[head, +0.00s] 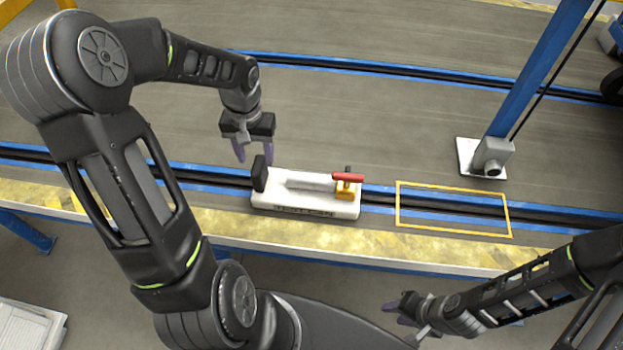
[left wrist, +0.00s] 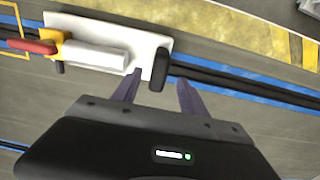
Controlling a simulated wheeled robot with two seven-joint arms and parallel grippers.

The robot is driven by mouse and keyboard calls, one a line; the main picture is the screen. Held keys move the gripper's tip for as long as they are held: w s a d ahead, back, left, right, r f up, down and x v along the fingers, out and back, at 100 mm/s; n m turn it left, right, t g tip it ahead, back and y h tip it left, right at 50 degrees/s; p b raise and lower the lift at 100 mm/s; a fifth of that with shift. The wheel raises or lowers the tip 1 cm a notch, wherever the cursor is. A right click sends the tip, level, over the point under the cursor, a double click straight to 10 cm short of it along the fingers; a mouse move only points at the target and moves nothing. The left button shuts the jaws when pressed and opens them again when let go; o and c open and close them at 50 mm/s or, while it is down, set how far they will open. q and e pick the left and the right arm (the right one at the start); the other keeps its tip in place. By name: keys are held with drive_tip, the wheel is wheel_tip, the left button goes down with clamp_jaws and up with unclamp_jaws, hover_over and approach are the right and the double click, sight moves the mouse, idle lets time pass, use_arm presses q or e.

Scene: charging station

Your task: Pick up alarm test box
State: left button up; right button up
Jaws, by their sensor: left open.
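The alarm test box (head: 300,203) is a white, low block with a grey cylinder on top, a black upright piece at its left end, and a yellow block with a red lever at its right end. It lies across the blue rail. My left gripper (head: 253,158) is open and empty, just above and behind the box's left end. In the left wrist view, the box (left wrist: 110,29) shows beyond the fingertips, and the black piece stands between the two fingers (left wrist: 157,85) in the picture. My right gripper (head: 397,309) is low at the right, apart from the box; its jaw opening is unclear.
A yellow rectangle outline (head: 453,232) is marked on the rail right of the box. A blue post (head: 530,75) with a grey foot stands further right. A yellow worn edge strip (head: 230,226) runs in front.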

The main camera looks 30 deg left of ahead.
sight(260, 173)
use_arm(q)
drive_tip(key=shift+w+a, duration=0.15)
drive_tip(key=shift+w, duration=0.25)
drive_tip(key=shift+s+r, duration=0.1)
drive_tip(key=shift+s, duration=0.05)
drive_tip(key=shift+f, duration=1.35)
drive_tip(key=f, duration=0.2)
drive_tip(key=f+b, duration=0.1)
drive_tip(key=f, duration=0.2)
drive_tip(key=shift+s+d+f, duration=0.1)
drive_tip(key=shift+s+d, duration=0.05)
drive_tip(key=shift+d, duration=0.05)
